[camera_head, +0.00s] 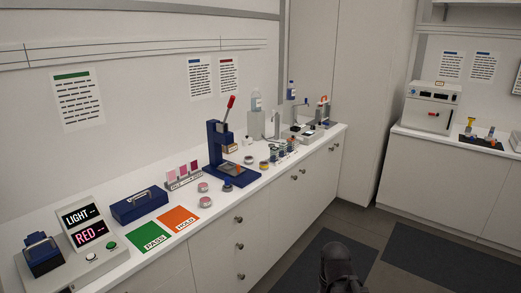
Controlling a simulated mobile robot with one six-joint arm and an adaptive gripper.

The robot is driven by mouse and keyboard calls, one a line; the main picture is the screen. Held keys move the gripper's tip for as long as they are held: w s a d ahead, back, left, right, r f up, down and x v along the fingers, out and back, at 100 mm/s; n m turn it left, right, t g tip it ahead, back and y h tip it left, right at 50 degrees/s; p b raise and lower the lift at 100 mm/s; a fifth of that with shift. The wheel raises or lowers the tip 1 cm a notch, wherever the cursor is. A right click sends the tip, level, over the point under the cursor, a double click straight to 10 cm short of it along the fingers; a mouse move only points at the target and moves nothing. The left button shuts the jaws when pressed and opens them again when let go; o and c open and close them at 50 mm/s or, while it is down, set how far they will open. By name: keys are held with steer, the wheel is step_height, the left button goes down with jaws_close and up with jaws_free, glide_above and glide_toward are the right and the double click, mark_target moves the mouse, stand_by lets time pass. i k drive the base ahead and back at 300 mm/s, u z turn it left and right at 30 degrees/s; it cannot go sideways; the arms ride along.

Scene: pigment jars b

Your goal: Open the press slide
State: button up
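A blue press (216,146) with a raised red-tipped lever (230,103) stands on the long white counter, near the wall. Its low base (229,170) juts toward the counter's front edge, with a small orange-brown spot on it. The slide is too small to tell apart from the base, so I cannot see whether it is open or shut. A dark part of my arm, seemingly with my gripper (340,268), shows at the bottom edge over the floor, well apart from the press. Its fingers cannot be made out.
Small jars (206,202) and a dark-blue round item (227,185) stand before the press. A pink swatch stand (183,178), orange HOLD mat (179,217), green PASS mat (151,238) and blue case (139,205) are left. Jar rack (284,149) is right. Floor is open before the drawers.

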mark_target(231, 169)
steer(key=u, duration=0.3)
steer(key=i, duration=1.8)
steer(key=u, duration=0.3)
